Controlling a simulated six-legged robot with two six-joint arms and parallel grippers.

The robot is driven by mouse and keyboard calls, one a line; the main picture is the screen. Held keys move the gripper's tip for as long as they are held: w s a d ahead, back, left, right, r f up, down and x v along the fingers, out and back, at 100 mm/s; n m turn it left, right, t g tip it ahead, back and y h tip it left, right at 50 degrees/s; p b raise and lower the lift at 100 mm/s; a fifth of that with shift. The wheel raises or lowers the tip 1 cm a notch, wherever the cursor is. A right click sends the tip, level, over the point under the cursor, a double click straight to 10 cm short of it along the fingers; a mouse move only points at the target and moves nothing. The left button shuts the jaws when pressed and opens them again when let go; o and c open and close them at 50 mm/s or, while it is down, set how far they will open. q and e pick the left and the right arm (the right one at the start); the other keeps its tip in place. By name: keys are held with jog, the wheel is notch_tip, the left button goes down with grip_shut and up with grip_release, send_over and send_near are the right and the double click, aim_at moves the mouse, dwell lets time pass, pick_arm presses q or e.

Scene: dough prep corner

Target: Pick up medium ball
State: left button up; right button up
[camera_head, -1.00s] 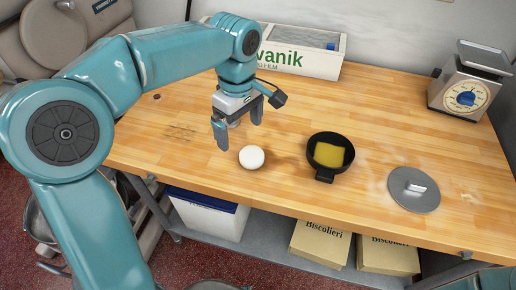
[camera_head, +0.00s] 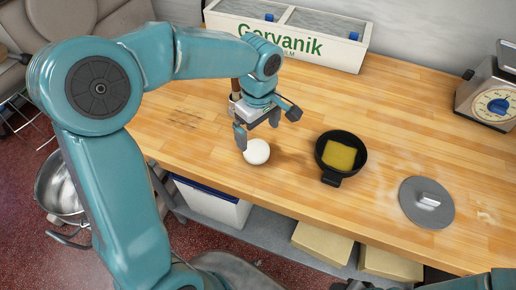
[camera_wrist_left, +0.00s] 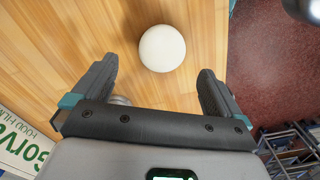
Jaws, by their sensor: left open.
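The white ball (camera_head: 257,151) rests on the wooden worktop near its front edge. In the left wrist view the ball (camera_wrist_left: 162,48) lies ahead of the fingertips, roughly centred between them. My left gripper (camera_head: 257,132) is open and empty, just behind and above the ball in the head view. Its two fingers show apart in the left wrist view (camera_wrist_left: 155,85). I see no other ball clearly; a small rounded grey shape (camera_wrist_left: 120,101) is partly hidden behind the gripper in the left wrist view. My right gripper is not in view.
A black pan (camera_head: 322,157) with a yellow piece in it stands right of the ball. A round metal lid (camera_head: 410,207) lies further right. A scale (camera_head: 487,84) and a white crate (camera_head: 355,52) stand at the back. The worktop's left part is clear.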

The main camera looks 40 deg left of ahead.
aim_at(257, 154)
pick_arm(q)
jog(key=shift+f, duration=0.7)
jog(key=shift+s+d+f, duration=0.1)
jog(key=shift+s+f, duration=0.3)
jog(key=f+p, duration=0.1)
jog(key=f, duration=0.3)
jog(key=shift+w+f, duration=0.1)
jog(key=shift+w, duration=0.1)
jog(key=shift+f, duration=0.3)
jog(key=shift+s, duration=0.1)
jog(key=c, duration=1.1)
jog(key=shift+c, duration=0.2)
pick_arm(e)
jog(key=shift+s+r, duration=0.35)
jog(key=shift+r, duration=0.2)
